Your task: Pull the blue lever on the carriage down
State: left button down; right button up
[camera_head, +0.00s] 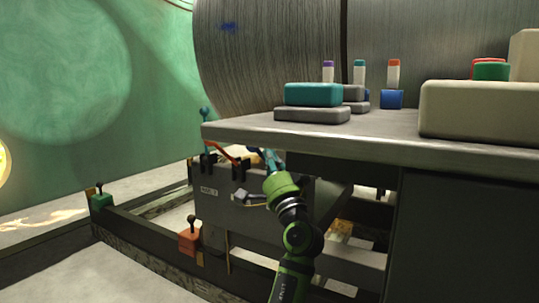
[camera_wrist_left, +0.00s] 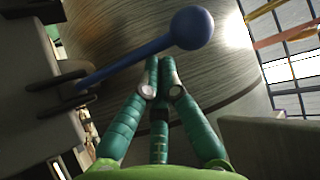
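The blue lever (camera_wrist_left: 130,62) crosses the upper part of the left wrist view. Its round knob (camera_wrist_left: 192,28) is at the upper right and its rod runs down left into a dark bracket on the carriage. My left gripper (camera_wrist_left: 162,65) has its green fingers drawn together, with nothing seen between them; the tips are close to the rod, but contact cannot be told. In the head view my left gripper (camera_head: 266,158) is beside the grey carriage (camera_head: 217,205), under the tabletop edge, and largely hides the blue lever there. My right gripper is not in view.
A teal-knobbed lever (camera_head: 205,113) and an orange lever (camera_head: 222,152) stand on the carriage left of my gripper. Dark rails (camera_head: 145,243) run below, with small red and green boxes.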

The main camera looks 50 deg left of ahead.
pick_arm(q)
jog(key=v, duration=1.1)
jog(key=shift+f, duration=0.1)
